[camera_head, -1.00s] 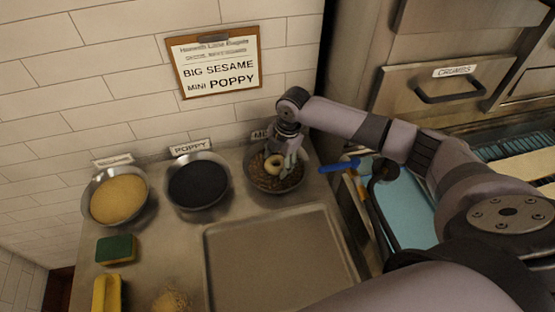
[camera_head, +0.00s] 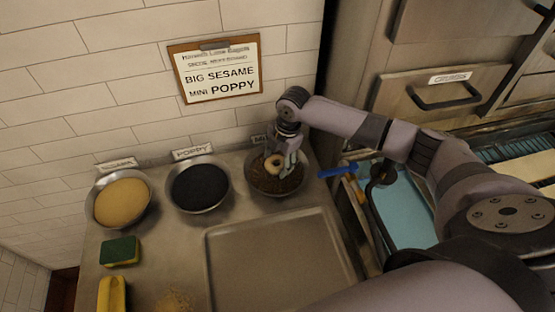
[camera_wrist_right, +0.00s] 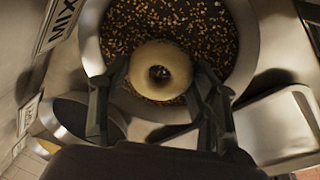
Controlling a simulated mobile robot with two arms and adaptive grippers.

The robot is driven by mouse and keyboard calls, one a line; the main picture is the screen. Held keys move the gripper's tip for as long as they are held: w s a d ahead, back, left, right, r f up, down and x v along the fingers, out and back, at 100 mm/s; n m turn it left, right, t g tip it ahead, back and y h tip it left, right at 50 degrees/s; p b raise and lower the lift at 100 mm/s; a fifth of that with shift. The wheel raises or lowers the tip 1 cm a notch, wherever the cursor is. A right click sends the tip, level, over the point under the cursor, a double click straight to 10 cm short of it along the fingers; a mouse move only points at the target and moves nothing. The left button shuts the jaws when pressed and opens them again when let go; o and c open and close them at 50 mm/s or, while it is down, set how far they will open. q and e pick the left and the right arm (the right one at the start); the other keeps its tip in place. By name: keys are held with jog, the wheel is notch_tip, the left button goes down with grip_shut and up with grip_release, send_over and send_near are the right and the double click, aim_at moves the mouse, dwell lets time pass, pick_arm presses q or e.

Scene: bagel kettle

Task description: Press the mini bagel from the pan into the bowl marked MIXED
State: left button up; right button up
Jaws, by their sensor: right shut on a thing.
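My right gripper (camera_head: 282,163) is shut on the mini bagel (camera_head: 268,166), a pale ring. It holds the bagel in the mouth of the mixed-seed bowl (camera_head: 301,184), at the back of the counter. In the right wrist view the bagel (camera_wrist_right: 145,85) sits between the two dark fingers, in front of the dark and tan seeds (camera_wrist_right: 205,30). Whether it touches the seeds is unclear. The bowl's label (camera_wrist_right: 62,20) reads "MIX", the rest cut off. The metal pan (camera_head: 275,265) in front looks empty. My left gripper is out of view.
The poppy bowl (camera_head: 200,186) and sesame bowl (camera_head: 121,202) stand left of the mixed bowl. A green-and-yellow sponge (camera_head: 120,251) and a yellow object (camera_head: 112,294) lie at the front left. A blue-handled tool (camera_head: 338,171) is to the right. An order board (camera_head: 216,72) hangs on the wall.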

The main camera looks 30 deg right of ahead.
notch_tip(320, 180, up, 8)
jog(key=p, duration=0.7)
dwell(0.4)
